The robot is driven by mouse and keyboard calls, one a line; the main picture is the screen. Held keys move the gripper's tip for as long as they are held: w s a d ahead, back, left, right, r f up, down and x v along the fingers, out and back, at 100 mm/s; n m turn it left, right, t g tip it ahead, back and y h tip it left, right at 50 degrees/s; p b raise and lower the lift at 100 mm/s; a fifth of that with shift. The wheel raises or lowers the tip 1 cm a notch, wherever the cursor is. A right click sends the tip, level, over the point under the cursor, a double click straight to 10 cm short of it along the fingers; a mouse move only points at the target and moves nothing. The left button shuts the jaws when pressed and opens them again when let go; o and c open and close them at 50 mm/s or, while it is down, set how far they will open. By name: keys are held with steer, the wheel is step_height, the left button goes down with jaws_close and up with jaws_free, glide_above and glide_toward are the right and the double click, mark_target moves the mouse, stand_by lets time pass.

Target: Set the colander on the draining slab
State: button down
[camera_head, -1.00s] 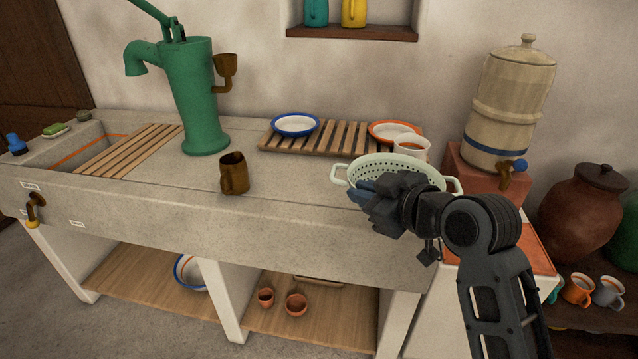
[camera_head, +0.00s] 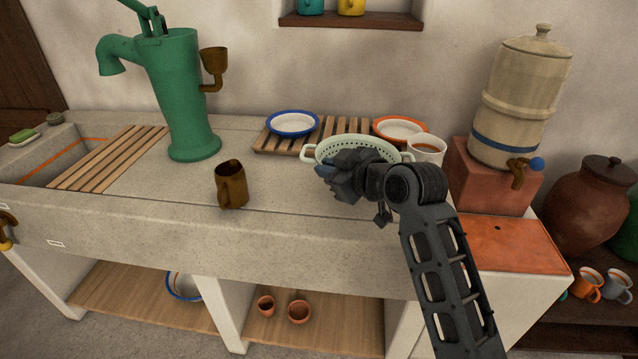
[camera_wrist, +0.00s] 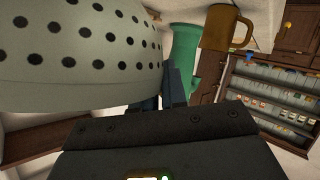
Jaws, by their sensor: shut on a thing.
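The pale green colander (camera_head: 330,147), perforated and with loop handles, is held at the right part of the grey stone slab (camera_head: 290,185), in front of a slatted wooden rack (camera_head: 275,138). My gripper (camera_head: 345,170) is shut on its near side and hides much of it. In the wrist view, its holed wall (camera_wrist: 80,50) fills the upper left, beside the dark fingers (camera_wrist: 172,88). I cannot tell whether its base touches the slab.
A brown mug (camera_head: 231,184) stands to the left, a white mug (camera_head: 427,150) close on the right. Blue-rimmed (camera_head: 293,123) and orange-rimmed (camera_head: 400,129) plates lie on the rack. The green pump (camera_head: 185,95) and water crock (camera_head: 520,95) stand behind.

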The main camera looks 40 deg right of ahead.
steer(key=shift+w+d+f, duration=0.15)
steer(key=shift+w+f, duration=0.45)
steer(key=shift+f, duration=0.45)
steer(key=shift+w+d+f, duration=0.1)
steer(key=shift+w+f, duration=0.55)
steer(key=shift+f, duration=0.35)
steer(key=shift+w+d+f, duration=0.15)
steer(key=shift+w+f, duration=0.45)
steer(key=shift+f, duration=0.45)
steer(key=c, duration=1.2)
jaws_free()
steer(key=shift+o, duration=0.2)
